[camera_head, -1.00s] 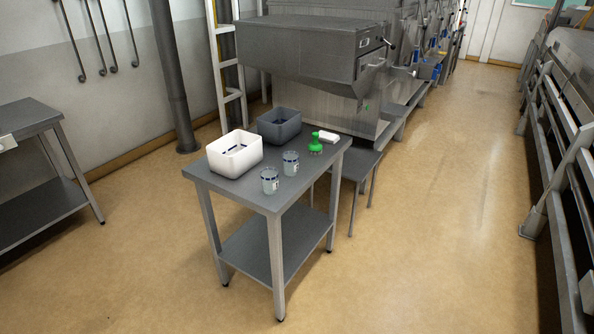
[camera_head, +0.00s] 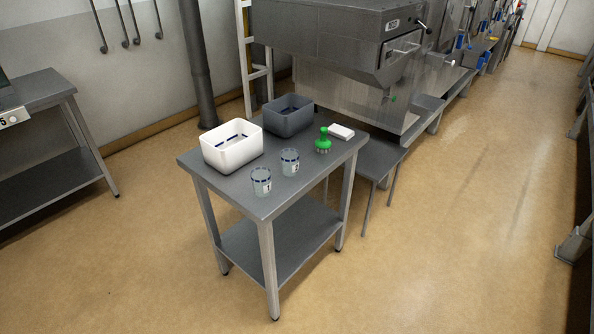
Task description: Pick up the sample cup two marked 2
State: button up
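Two clear sample cups with blue bands and small labels stand upright on a small grey metal table (camera_head: 215,187). The nearer cup (camera_head: 261,182) is close to the table's front edge. The other cup (camera_head: 290,162) stands a little behind it to the right. The marks on the labels are too small to read, so I cannot tell which one bears the 2. The two cups stand apart and nothing covers them. My gripper is not in view.
A white bin (camera_head: 232,149) and a grey bin (camera_head: 288,117) stand behind the cups. A green-handled tool (camera_head: 323,141) and a white block (camera_head: 341,131) lie to the right. Another table (camera_head: 45,95) is at the left. Floor (camera_head: 450,260) is clear in front and right.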

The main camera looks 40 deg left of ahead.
aim_at(290, 157)
jog(key=i, duration=1.15)
jog(key=u, duration=2.65)
